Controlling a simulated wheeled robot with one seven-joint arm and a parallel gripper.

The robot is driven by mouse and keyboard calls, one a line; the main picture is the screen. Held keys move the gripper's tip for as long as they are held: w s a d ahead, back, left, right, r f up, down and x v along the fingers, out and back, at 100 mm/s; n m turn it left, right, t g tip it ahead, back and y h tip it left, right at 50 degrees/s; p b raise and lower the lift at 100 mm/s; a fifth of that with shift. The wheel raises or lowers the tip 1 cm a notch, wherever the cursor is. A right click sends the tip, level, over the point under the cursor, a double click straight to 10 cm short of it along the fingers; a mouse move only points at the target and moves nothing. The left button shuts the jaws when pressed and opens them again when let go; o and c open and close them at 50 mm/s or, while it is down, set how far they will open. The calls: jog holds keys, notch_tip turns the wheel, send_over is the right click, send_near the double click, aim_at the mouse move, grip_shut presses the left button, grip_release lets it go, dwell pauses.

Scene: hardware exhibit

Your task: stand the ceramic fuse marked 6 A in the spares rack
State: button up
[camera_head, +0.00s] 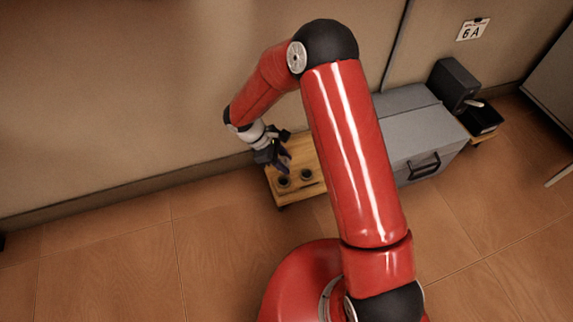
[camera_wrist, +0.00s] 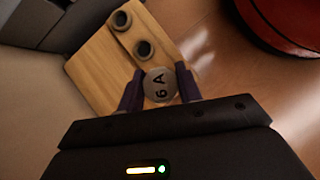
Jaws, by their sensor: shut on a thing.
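The ceramic fuse (camera_wrist: 158,88) shows its round pale end marked "6 A" in the wrist view, between the two dark fingers. My gripper (camera_wrist: 158,84) is shut on it. The wooden spares rack (camera_wrist: 92,66) lies beyond, with two dark round holders, one near its corner (camera_wrist: 121,20) and one closer to the fuse (camera_wrist: 144,50). Both look empty. In the head view my gripper (camera_head: 284,160) is over the left part of the rack (camera_head: 301,191). The fuse cannot be made out there. How far its lower end is from the rack is hidden.
A grey case (camera_head: 410,120) with a handle stands right of the rack, partly behind my arm. Further right are a dark box (camera_head: 453,84) and a black tray (camera_head: 484,119). A "6 A" sign (camera_head: 473,29) hangs on the wall. The floor in front is clear.

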jog(key=shift+f+b, duration=1.8)
jog(key=shift+f, duration=0.9)
jog(key=shift+f+b, duration=0.4)
jog(key=shift+f, duration=0.7)
dwell(0.9)
jog(key=o, duration=1)
jog(key=shift+o, duration=0.5)
jog(key=o, duration=0.4)
jog(key=shift+r, duration=0.15)
jog(key=shift+r+p, duration=2.45)
jog(key=shift+r, duration=0.95)
